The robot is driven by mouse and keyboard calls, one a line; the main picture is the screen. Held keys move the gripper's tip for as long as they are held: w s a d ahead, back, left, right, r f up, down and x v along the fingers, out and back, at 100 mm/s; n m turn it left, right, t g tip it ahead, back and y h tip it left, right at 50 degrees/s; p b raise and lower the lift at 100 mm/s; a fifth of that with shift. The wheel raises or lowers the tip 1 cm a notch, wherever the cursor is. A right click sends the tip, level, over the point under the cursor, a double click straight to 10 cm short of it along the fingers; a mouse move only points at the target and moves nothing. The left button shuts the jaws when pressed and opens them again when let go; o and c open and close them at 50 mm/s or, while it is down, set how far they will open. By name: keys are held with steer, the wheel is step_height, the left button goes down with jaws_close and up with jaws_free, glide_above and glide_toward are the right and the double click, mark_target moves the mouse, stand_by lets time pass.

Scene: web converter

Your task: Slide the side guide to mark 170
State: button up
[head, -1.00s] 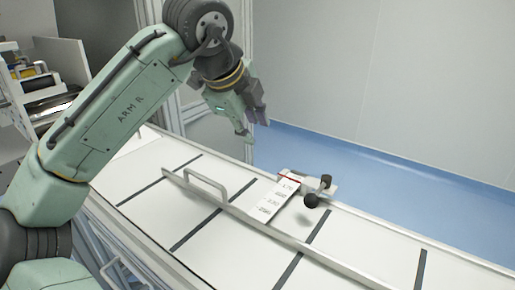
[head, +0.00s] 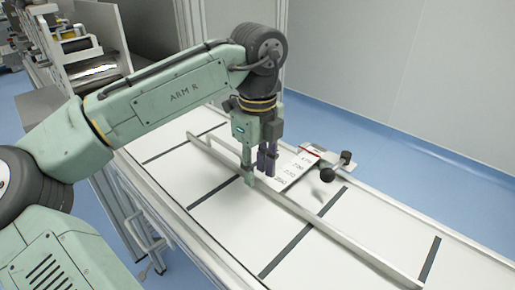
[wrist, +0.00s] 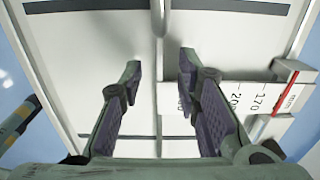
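The side guide (head: 335,236) is a long pale rail lying along the white table, near the 260 end of the scale. Its raised handle (head: 218,152) shows left of my gripper (head: 258,172), which partly hides it. My gripper is low over the guide, open and empty. In the wrist view, the guide (wrist: 159,105) runs between the two spread fingers (wrist: 159,66), with a gap on both sides.
Two black knobs (head: 328,175) stand on the bracket at the table's far edge, right of my gripper. Dark stripes (head: 286,250) cross the white table (head: 225,215). The near part of the table is clear.

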mark_target(267, 180)
steer(key=shift+f, duration=0.85)
jaws_close()
steer(key=shift+w+d+r+p, duration=0.1)
steer(key=shift+w+d+p, duration=0.85)
steer(key=shift+w+d, duration=0.15)
stand_by(0.5)
jaws_free()
steer(key=shift+s, duration=0.1)
